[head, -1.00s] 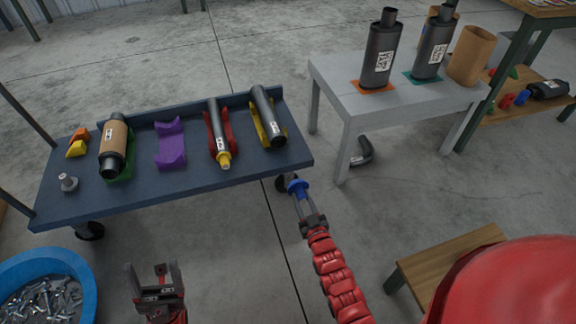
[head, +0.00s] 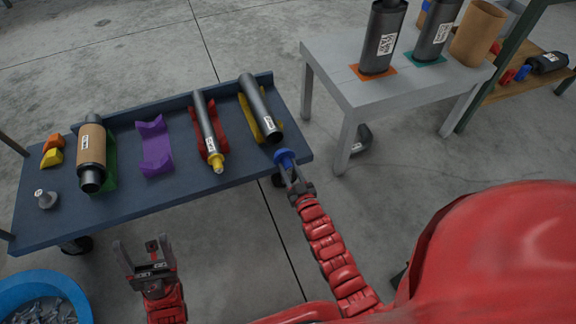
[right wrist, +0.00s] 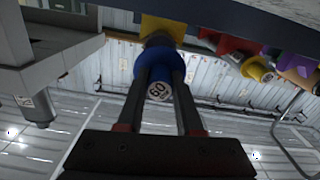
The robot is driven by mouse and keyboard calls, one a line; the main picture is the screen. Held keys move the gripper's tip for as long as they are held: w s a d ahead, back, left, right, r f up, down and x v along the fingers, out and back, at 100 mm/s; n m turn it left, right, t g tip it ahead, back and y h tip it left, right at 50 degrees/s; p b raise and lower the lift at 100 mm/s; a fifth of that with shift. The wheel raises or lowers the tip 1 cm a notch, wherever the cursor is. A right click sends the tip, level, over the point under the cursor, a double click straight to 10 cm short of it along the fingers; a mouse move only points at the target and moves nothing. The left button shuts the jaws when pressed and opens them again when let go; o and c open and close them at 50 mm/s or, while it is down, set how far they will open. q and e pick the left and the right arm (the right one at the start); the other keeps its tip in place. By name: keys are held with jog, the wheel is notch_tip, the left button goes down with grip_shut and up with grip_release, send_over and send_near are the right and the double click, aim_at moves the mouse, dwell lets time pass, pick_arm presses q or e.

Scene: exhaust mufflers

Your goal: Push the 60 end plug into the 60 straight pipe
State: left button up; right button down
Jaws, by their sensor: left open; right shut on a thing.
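My right gripper (head: 289,173) is shut on the blue end plug (head: 284,157) by the table's right front corner. In the right wrist view the plug (right wrist: 162,67) shows a round label reading 60 between the fingers. A dark straight pipe (head: 257,104) lies in a yellow cradle (head: 246,112), its near end just beyond the plug. The pipe's end (right wrist: 159,40) lines up roughly behind the plug in the right wrist view; I cannot tell whether they touch. My left gripper (head: 143,254) is open and empty in front of the table.
On the blue table (head: 130,207) another pipe (head: 206,125) with a yellow plug lies in a red cradle, beside an empty purple cradle (head: 155,152) and a tan-wrapped muffler (head: 92,155). A grey table (head: 345,92) with upright mufflers stands to the right. A blue tub (head: 75,288) is lower left.

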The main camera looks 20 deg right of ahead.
aim_at(282, 155)
jog(key=shift+w+f, duration=0.15)
jog(key=shift+w, duration=0.5)
jog(key=shift+w+a+b, duration=0.1)
jog(key=shift+w+b, duration=0.35)
jog(key=shift+w, duration=1.8)
jog(key=shift+p, duration=0.5)
jog(key=shift+w+b, duration=0.35)
jog(key=shift+w, duration=1)
jog(key=shift+c, duration=2.4)
grip_release()
jog(key=shift+w, duration=0.1)
